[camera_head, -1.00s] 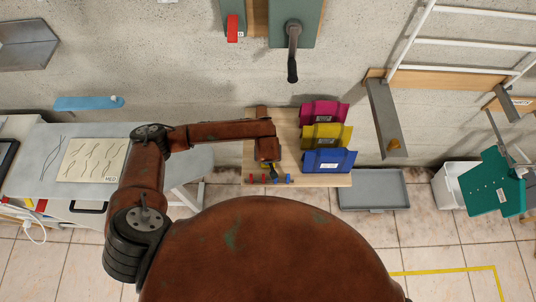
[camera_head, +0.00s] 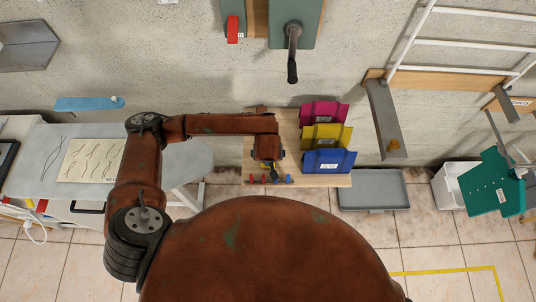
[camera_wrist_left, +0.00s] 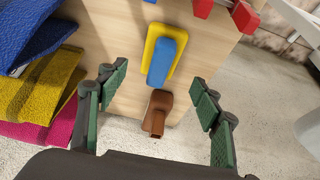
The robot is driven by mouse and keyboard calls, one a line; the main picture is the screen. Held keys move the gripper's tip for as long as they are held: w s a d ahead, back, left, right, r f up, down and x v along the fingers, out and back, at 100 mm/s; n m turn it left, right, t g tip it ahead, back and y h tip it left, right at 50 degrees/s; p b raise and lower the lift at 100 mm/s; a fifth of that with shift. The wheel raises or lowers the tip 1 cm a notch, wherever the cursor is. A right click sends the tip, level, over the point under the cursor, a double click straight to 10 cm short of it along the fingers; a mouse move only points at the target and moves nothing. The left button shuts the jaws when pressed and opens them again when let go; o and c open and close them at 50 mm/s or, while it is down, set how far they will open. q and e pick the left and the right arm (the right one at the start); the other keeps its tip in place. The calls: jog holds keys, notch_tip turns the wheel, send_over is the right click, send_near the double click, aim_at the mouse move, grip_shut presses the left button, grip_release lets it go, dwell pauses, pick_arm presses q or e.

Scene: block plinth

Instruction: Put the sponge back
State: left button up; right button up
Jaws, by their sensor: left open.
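A flat blue piece on a yellow piece (camera_wrist_left: 165,55), which looks like the sponge, lies on a wooden board (camera_wrist_left: 110,25) in the left wrist view. I cannot tell whether the yellow part is a holder. My left gripper (camera_wrist_left: 157,82) is open and empty, its green fingers spread to either side, with the blue and yellow piece ahead between them. In the head view my left gripper (camera_head: 272,172) is over the board's near part, and my arm mostly hides the piece. My right gripper is not in view.
Magenta (camera_head: 324,112), yellow (camera_head: 326,136) and blue (camera_head: 329,161) pouches stand at the board's right. Small red and blue pegs (camera_head: 264,179) line its near edge. A grey tray (camera_head: 374,190) is to the right.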

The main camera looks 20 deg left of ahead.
pick_arm(q)
jog(key=shift+v, duration=2.75)
